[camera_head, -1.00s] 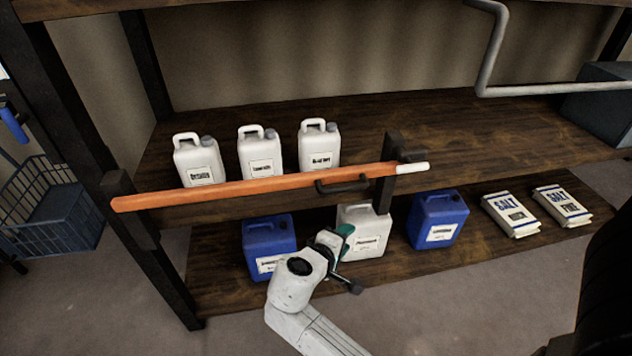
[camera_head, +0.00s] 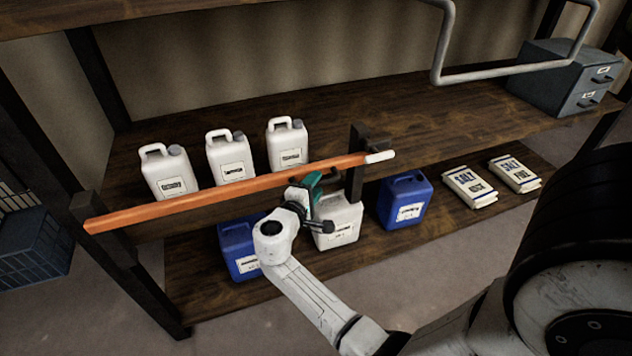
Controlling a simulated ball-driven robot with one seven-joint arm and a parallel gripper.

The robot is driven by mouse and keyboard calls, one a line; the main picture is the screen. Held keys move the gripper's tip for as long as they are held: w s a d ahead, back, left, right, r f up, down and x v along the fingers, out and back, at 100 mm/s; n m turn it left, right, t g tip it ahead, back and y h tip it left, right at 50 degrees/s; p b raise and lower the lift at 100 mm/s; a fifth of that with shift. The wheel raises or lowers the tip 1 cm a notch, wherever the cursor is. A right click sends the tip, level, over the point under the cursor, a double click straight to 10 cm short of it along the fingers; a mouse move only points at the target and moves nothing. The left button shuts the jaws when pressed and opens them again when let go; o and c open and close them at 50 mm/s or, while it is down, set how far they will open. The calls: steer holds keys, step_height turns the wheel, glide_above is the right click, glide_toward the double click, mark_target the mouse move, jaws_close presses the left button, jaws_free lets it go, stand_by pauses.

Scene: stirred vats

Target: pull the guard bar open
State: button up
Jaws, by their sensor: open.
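The guard bar (camera_head: 220,192) is a long orange bar with a white right end. It lies across the front of the upper shelf, between a dark bracket at the left post and a dark upright bracket (camera_head: 356,165) at the right. My gripper (camera_head: 316,192), with a teal part showing, is at the bar's right part, just left of the right bracket. It covers the place of the bar's dark handle, which is hidden now. The jaws are open; whether they surround or touch the handle I cannot tell.
Several white jugs (camera_head: 231,158) stand behind the bar. Below are blue canisters (camera_head: 405,200), a white canister (camera_head: 338,222) and salt bags (camera_head: 468,187). A grey pipe (camera_head: 437,45) hangs at upper right, before a grey drawer box (camera_head: 560,78). A blue crate (camera_head: 35,245) stands left.

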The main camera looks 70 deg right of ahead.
steer(key=shift+s+d, duration=0.1)
steer(key=shift+d, duration=0.55)
steer(key=shift+c, duration=0.4)
steer(key=shift+f, duration=0.1)
jaws_close()
